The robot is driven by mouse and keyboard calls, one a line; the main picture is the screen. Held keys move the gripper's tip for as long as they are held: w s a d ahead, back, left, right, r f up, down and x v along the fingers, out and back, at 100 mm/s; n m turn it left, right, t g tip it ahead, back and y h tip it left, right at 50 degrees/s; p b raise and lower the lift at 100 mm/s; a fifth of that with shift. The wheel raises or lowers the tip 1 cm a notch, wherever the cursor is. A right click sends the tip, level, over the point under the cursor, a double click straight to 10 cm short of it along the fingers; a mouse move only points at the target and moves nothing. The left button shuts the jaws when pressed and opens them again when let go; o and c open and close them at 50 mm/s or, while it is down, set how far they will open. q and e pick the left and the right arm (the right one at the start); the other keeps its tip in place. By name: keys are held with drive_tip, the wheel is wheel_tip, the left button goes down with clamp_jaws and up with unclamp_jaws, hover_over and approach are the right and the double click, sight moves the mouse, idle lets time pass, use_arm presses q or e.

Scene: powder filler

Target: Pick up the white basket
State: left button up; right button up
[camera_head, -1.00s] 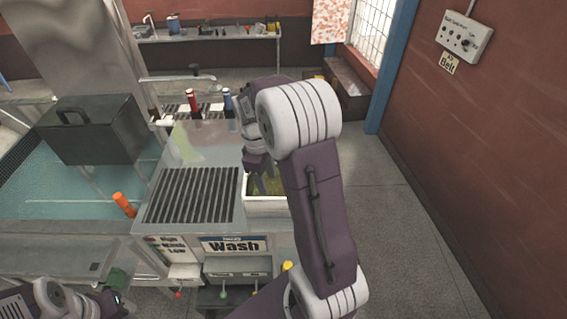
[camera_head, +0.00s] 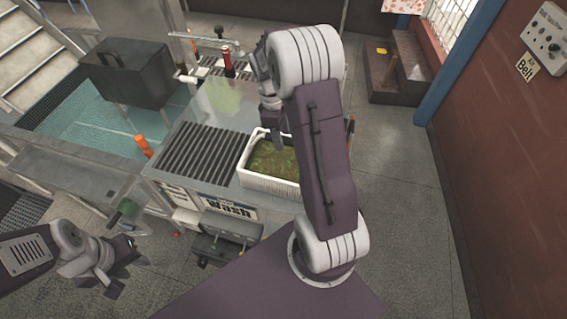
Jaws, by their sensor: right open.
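The white basket (camera_head: 268,184) sits at the right end of the washing station, beside the slatted grille. It is rectangular with a ribbed side and holds a mossy green-brown mass. My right arm passes in front of its right part and hides it. My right gripper (camera_head: 278,143) is open, pointing down over the basket's far side. I cannot tell whether its fingers touch the rim. My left gripper (camera_head: 128,277) is low at the left, well away from the basket, and too small to read its jaws.
A dark slatted grille (camera_head: 203,150) lies left of the basket. A "Wash" panel (camera_head: 229,208) and control boxes (camera_head: 225,237) are on the station's front. A dark box (camera_head: 128,75) stands over the blue-green basin. A red-brown wall (camera_head: 510,150) bounds the right; the floor between is clear.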

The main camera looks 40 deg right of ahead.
sight(285, 137)
drive_tip(key=shift+s+a+f, duration=0.1)
drive_tip(key=shift+s+f, duration=0.05)
drive_tip(key=shift+s, duration=0.1)
drive_tip(key=shift+f, duration=0.1)
drive_tip(key=f+p, duration=0.1)
drive_tip(key=d+f+p, duration=0.1)
drive_tip(key=shift+w+d+f, duration=0.15)
drive_tip(key=shift+d+f, duration=0.05)
drive_tip(key=shift+f, duration=0.15)
wheel_tip(285, 137, down, 3)
drive_tip(key=shift+r, duration=0.25)
drive_tip(key=shift+c, duration=0.9)
drive_tip(key=c, duration=0.5)
clamp_jaws()
